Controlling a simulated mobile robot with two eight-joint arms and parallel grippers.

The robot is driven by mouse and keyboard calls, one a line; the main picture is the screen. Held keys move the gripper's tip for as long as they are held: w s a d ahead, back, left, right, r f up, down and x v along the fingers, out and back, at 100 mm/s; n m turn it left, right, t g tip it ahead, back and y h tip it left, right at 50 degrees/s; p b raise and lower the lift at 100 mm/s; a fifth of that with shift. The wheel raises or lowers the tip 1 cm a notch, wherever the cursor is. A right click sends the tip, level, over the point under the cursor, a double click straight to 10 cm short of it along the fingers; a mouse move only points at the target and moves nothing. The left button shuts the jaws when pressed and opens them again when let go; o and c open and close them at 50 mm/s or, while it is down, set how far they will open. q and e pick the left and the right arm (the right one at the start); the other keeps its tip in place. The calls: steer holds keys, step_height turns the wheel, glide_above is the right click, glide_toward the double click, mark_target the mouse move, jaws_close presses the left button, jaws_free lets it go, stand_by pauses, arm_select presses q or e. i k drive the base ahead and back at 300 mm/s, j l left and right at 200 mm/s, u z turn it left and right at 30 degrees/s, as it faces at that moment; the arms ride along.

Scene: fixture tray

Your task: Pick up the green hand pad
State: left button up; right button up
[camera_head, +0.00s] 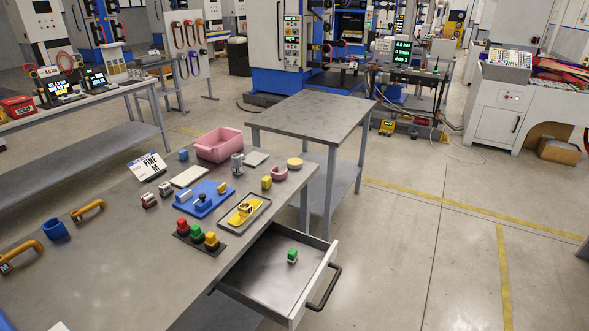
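A small block with a green top and a pale lower part (292,256) lies inside the open drawer (262,283) under the workbench. Another green piece (196,232) stands on a dark fixture tray (219,247) on the bench top, between a red piece (182,224) and a yellow piece (211,239). Both green things are small in the picture, and I cannot tell for sure which is the hand pad.
The workbench (110,270) also holds a blue fixture (203,200), a grey tray with a yellow part (243,213), a pink bin (219,146), and yellow-handled tools (88,210) at left. The drawer's black handle (325,290) juts out. A bare grey table (311,113) stands behind; floor at right is clear.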

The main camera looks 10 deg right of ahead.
mark_target(292, 256)
steer(key=i+l+u, duration=0.25)
steer(key=i, duration=0.3)
steer(key=i+l+u, duration=0.3)
steer(key=i+l, duration=0.2)
steer(key=i, duration=0.05)
